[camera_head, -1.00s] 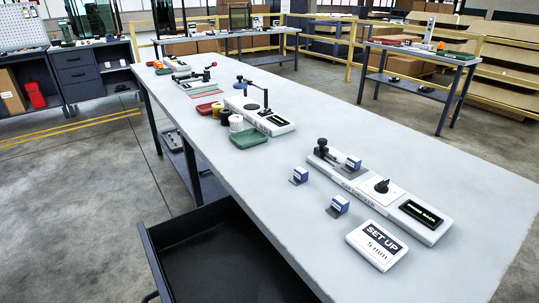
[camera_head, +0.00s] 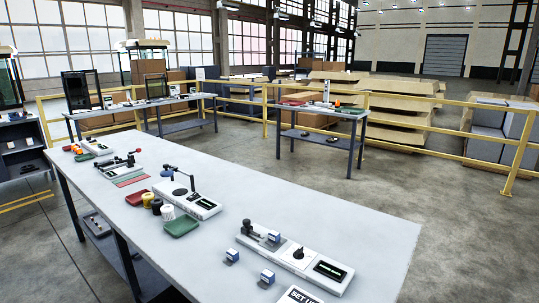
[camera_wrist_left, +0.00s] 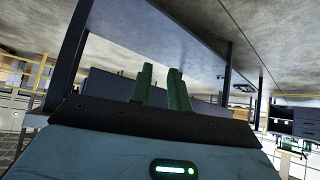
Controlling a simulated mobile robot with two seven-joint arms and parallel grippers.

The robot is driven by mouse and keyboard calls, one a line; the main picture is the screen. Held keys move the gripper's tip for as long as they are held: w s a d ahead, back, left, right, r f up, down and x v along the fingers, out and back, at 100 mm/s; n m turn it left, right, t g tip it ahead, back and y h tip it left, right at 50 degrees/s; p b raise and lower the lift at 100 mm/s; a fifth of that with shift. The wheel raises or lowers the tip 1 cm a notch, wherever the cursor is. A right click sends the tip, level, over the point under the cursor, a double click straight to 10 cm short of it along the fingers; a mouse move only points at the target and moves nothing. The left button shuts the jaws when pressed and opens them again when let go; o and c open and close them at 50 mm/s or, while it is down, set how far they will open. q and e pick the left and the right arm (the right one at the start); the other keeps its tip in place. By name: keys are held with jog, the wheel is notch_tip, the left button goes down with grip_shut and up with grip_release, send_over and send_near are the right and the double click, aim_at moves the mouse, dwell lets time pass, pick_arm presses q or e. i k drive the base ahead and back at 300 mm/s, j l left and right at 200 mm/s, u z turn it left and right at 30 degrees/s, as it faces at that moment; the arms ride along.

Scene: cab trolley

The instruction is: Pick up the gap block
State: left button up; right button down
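Three small blue-and-white blocks are near the front of the long grey table. One block (camera_head: 273,238) sits on the white fixture (camera_head: 298,254); two others stand on the tabletop, one block (camera_head: 232,255) to the left and one block (camera_head: 267,277) in front. I cannot tell which is the gap block. Neither gripper shows in the head view. In the left wrist view my left gripper (camera_wrist_left: 161,72) shows two green fingers apart, with nothing between them. My right gripper is not in view.
The table (camera_head: 350,225) is clear right of the fixture. A set-up sign (camera_head: 298,294) is cut off at the bottom edge. A green tray (camera_head: 181,226), several spools and a lever fixture (camera_head: 198,205) stand farther left. Yellow railings (camera_head: 420,142) and other benches are behind.

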aim_at(232, 255)
jog(key=j+u, duration=0.35)
jog(key=i+j+u, duration=0.1)
jog(key=j+u, duration=0.3)
jog(key=k, duration=0.35)
